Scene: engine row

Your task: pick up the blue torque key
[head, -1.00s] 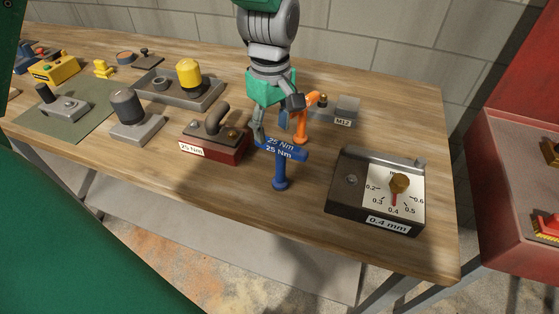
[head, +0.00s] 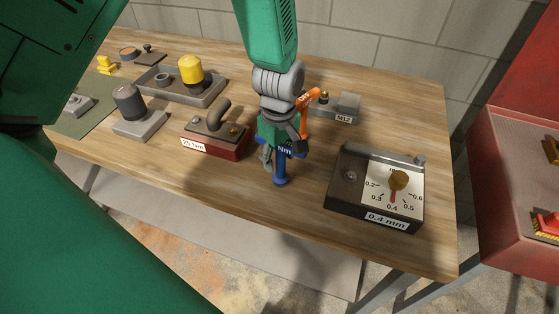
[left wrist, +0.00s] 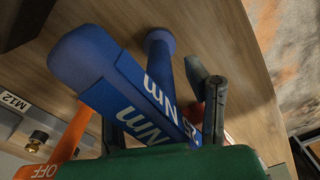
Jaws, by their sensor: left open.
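The blue torque key (head: 281,172) stands upright on the wooden bench, its T-shaped handle on top with "Nm" lettering. It also shows large in the left wrist view (left wrist: 112,75), where its shaft runs away to a round end. My left gripper (head: 283,156) is open, directly over the key, and hides most of the handle in the head view. In the left wrist view one dark finger (left wrist: 213,110) is on the right side of the handle; the other is mostly hidden behind it. I cannot tell if they touch it. My right gripper is not in view.
An orange key (head: 306,101) stands close behind the gripper, beside the M12 block (head: 346,107). The red 25 Nm block (head: 214,140) is to the left, the 0.4 mm gauge box (head: 346,187) to the right. Bare bench lies in front of the key.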

